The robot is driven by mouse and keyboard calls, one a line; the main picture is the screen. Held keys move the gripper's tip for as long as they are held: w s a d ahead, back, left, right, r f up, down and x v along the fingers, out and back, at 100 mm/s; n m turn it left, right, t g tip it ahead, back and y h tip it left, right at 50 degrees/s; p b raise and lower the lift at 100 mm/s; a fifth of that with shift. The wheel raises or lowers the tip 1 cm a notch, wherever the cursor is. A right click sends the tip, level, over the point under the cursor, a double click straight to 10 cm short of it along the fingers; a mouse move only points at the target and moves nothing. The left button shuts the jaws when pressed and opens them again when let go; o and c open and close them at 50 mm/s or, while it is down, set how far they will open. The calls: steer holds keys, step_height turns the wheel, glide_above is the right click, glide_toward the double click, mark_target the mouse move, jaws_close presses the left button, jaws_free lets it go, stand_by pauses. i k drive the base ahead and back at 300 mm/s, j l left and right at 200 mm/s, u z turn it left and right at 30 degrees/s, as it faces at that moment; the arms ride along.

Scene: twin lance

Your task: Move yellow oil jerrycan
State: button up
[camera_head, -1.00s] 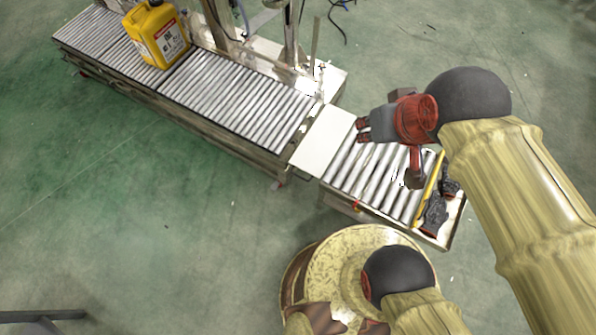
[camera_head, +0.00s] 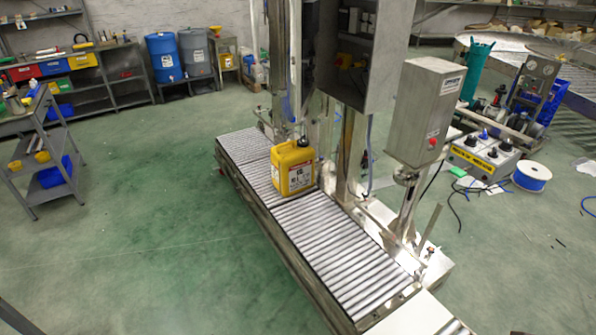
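The yellow oil jerrycan (camera_head: 292,170) stands upright on the roller conveyor (camera_head: 335,250), around the middle of its visible length. It has a white label with dark print on its front and a handle and cap on top. The filling machine's metal column stands right behind it. My gripper and arm do not show in the current view, so I cannot see how the gripper stands.
A grey control box (camera_head: 427,112) on a post stands right of the conveyor. A blue barrel (camera_head: 164,58) and shelves line the back wall. A grey rack (camera_head: 45,150) stands at left. A cable reel (camera_head: 532,175) lies at right. The green floor (camera_head: 130,240) left of the conveyor is clear.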

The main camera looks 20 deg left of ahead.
mark_target(292, 162)
steer(key=i+j+u, duration=0.35)
steer(key=j, duration=0.15)
steer(key=i+j+u, duration=0.25)
steer(key=u, duration=0.15)
steer(key=i+j+u, duration=0.15)
steer(key=u, duration=0.2)
steer(key=i+u, duration=0.4)
steer(key=i+j+u, duration=0.15)
steer(key=i, duration=1.45)
steer(key=i+z, duration=0.35)
steer(key=i+j+z, duration=0.15)
steer(key=i+z, duration=0.25)
steer(key=i+j+z, duration=0.2)
steer(key=z, duration=0.15)
steer(key=i+j+z, duration=0.25)
steer(key=z, duration=0.2)
steer(key=i+j+z, duration=0.2)
steer(key=j+z, duration=0.25)
steer(key=i+j+z, duration=0.15)
steer(key=j+z, duration=0.15)
steer(key=z, duration=0.15)
steer(key=j+z, duration=0.85)
steer(key=j, duration=0.4)
